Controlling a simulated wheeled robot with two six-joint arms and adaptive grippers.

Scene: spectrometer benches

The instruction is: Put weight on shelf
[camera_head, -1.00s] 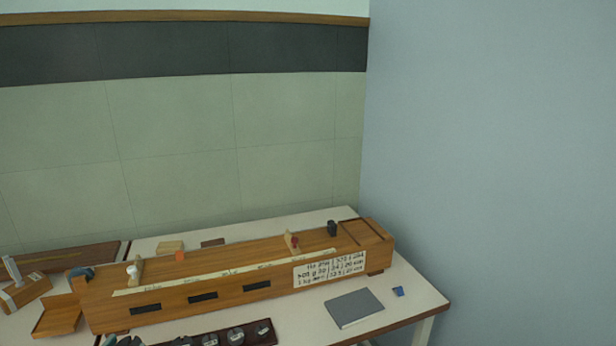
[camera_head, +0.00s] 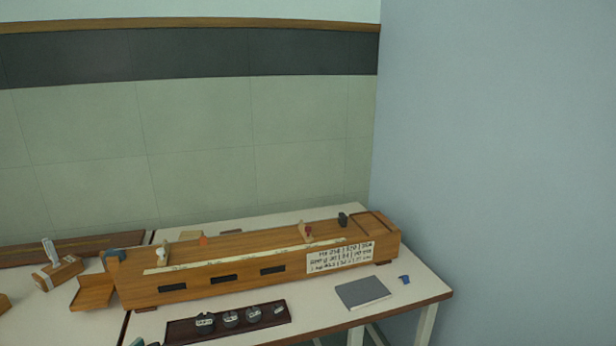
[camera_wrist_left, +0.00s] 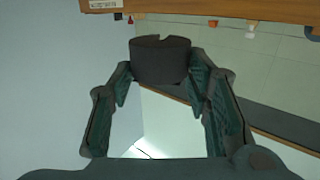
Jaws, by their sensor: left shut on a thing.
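My left gripper (camera_wrist_left: 163,92) shows in the left wrist view. Its fingers are shut on a dark round weight (camera_wrist_left: 161,60) with a notch in its rim. The weight sits between the fingertips, apart from the wooden edge (camera_wrist_left: 220,8) at the top of that view. In the head view, a small wooden shelf-like ledge (camera_head: 93,291) stands at the left end of the long wooden instrument (camera_head: 190,289); I cannot tell whether it is the task's shelf.
A dark tray (camera_head: 182,333) with several labelled weights (camera_head: 230,317) lies in front of the instrument. A grey notebook (camera_head: 362,293) and a small blue item (camera_head: 404,280) lie at the right. A wooden block (camera_head: 58,272) is at the left. The table (camera_head: 425,290) has free room around the notebook.

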